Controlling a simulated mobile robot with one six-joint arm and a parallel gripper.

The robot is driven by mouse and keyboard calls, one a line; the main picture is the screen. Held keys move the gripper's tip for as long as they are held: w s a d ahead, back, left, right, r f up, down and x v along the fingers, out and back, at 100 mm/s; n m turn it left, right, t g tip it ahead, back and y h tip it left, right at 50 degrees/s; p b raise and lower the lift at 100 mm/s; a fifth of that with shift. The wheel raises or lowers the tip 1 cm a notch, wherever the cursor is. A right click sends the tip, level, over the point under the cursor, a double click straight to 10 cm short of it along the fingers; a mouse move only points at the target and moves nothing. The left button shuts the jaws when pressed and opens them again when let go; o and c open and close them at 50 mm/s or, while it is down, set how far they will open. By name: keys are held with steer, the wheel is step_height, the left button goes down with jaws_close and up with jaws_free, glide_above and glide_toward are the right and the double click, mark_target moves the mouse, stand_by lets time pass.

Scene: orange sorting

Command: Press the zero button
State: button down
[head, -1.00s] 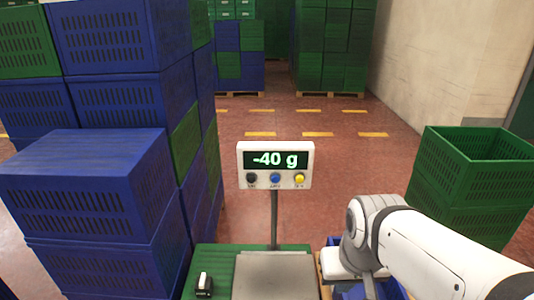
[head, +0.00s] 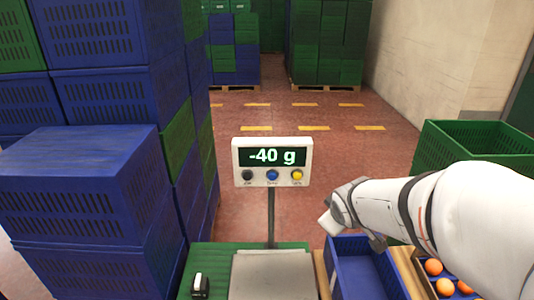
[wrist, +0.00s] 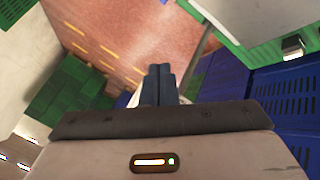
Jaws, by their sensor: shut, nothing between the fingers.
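The scale display (head: 272,161) reads -40 g and stands upright on a thin post. Below its screen are a black button (head: 247,175), a blue button (head: 272,175) and a yellow button (head: 297,175). Their small labels are too blurred to read surely. My gripper (wrist: 158,84) is shut and empty in the wrist view, its dark fingers side by side over the floor. In the head view the end of my arm is right of the post and below the display, apart from both; the fingertips are not clear there.
The scale plate (head: 272,275) sits on a green base with a small black-and-white item (head: 200,285) on it. A blue crate (head: 345,270) and oranges (head: 433,267) lie at lower right. Stacked blue crates (head: 75,190) stand left; a green crate (head: 440,135) stands right.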

mark_target(272, 176)
steer(key=w+a+f+n+t+y, duration=0.1)
steer(key=w+a+f+n+y, duration=0.1)
steer(key=w+a+n+y, duration=0.2)
steer(key=w+a+f+n+t+y+b, duration=0.1)
steer(key=w+a+f+n+y, duration=0.1)
steer(key=w+a+n+y, duration=0.3)
steer(key=a+n, duration=0.4)
steer(key=n, duration=0.1)
steer(key=shift+a+f+y, duration=0.3)
steer(key=shift+a, duration=0.05)
steer(key=shift+w, duration=0.2)
steer(key=w+p, duration=0.2)
steer(key=w, duration=0.6)
steer(key=shift+w, duration=0.35)
stand_by(0.8)
steer(key=shift+w, duration=0.4)
